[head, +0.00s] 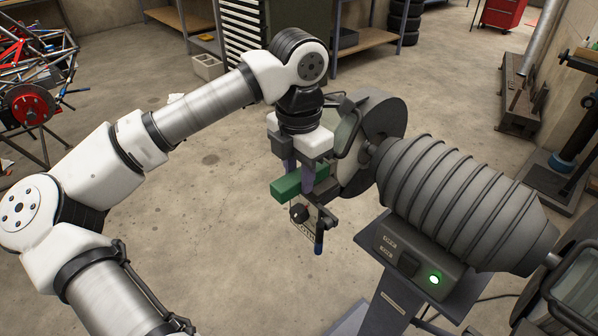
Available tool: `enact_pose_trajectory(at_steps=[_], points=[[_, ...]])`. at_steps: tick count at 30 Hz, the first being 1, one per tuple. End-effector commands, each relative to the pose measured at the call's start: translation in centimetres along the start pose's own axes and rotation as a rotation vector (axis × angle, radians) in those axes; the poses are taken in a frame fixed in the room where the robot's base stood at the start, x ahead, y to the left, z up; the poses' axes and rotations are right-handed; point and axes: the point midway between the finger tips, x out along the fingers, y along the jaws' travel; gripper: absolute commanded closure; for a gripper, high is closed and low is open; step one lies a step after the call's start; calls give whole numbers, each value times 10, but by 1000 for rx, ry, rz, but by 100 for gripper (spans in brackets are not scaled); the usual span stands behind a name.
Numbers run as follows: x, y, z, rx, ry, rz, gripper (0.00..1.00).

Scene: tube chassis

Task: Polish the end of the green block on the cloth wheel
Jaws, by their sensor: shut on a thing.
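My gripper (299,177) points down at the centre of the head view, shut on the green block (295,187). The block lies roughly level between the fingers, its left end sticking out. Its right part is partly hidden by a finger. A large round wheel (385,118) at the left end of the grinder (455,200) is just right of my gripper, partly covered by a guard. I cannot tell whether it is the cloth wheel, or whether the block touches it. Another wheel (580,290) is cut off at the lower right.
The grinder stands on a grey pedestal (385,305); a green light (434,279) glows on its switch box. Shelving (365,40) stands behind. Floor left of the block is clear.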

Motion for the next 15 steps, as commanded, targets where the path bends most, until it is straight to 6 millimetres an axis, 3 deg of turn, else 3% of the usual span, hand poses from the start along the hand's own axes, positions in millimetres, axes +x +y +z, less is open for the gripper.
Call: enact_pose_trajectory(at_steps=[6,15], points=[[0,0,-4,-1,1,1,92],[1,1,-33,-2,0,2,92]])
